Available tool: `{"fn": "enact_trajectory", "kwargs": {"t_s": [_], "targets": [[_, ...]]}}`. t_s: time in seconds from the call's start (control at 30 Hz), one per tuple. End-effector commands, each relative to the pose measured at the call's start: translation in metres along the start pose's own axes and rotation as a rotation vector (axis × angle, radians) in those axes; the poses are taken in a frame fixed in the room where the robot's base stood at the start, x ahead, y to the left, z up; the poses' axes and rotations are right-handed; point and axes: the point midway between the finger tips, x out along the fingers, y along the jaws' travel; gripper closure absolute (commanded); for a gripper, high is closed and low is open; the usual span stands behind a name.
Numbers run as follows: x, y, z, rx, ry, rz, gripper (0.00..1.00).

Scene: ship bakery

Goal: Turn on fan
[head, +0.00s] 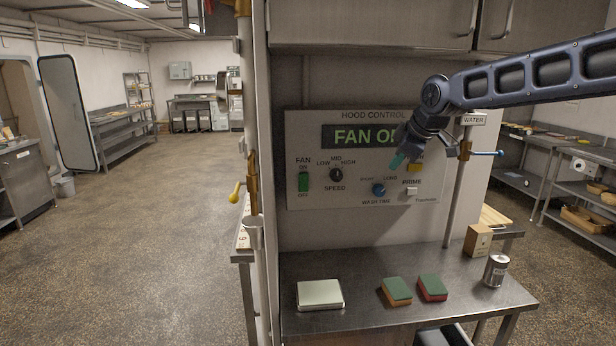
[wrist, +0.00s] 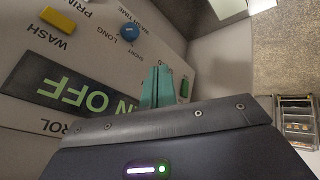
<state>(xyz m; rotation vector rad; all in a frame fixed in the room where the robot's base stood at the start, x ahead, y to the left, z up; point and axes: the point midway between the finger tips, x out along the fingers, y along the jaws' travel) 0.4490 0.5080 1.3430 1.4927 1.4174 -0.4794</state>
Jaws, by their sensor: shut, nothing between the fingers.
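The hood control panel (head: 315,150) is on the wall ahead. Its green fan rocker switch (head: 303,182), marked ON above and OFF below, is at the panel's left side; its tilt is too small to tell. The lit display (head: 362,136) is partly behind my arm in the head view; in the wrist view the display (wrist: 75,92) appears upside down and reads OFF at its end. My gripper (head: 397,161) has teal fingers, shut and empty, in front of the panel's right half, well right of the fan switch. The fingers (wrist: 165,86) also show in the wrist view.
Near my fingers are the blue wash time knob (head: 379,189), the yellow wash button (head: 415,167) and the white prime button (head: 411,191). A black speed knob (head: 336,175) sits beside the fan switch. Sponges (head: 397,291) and a can (head: 496,269) stand on the counter below.

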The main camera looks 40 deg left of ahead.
Motion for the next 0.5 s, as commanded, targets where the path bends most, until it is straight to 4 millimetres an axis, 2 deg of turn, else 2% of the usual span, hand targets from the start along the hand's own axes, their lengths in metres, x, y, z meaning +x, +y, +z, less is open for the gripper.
{"fn": "enact_trajectory", "kwargs": {"t_s": [0.03, 0.2, 0.33, 0.5], "targets": [[0.011, -0.009, -0.025, -0.049, 0.026, -0.02, 1.0], [0.035, -0.039, -0.092, -0.192, 0.105, -0.063, 1.0], [0.046, -0.058, -0.127, -0.264, 0.15, -0.085, 1.0], [0.052, -0.07, -0.149, -0.31, 0.18, -0.097, 1.0]]}}
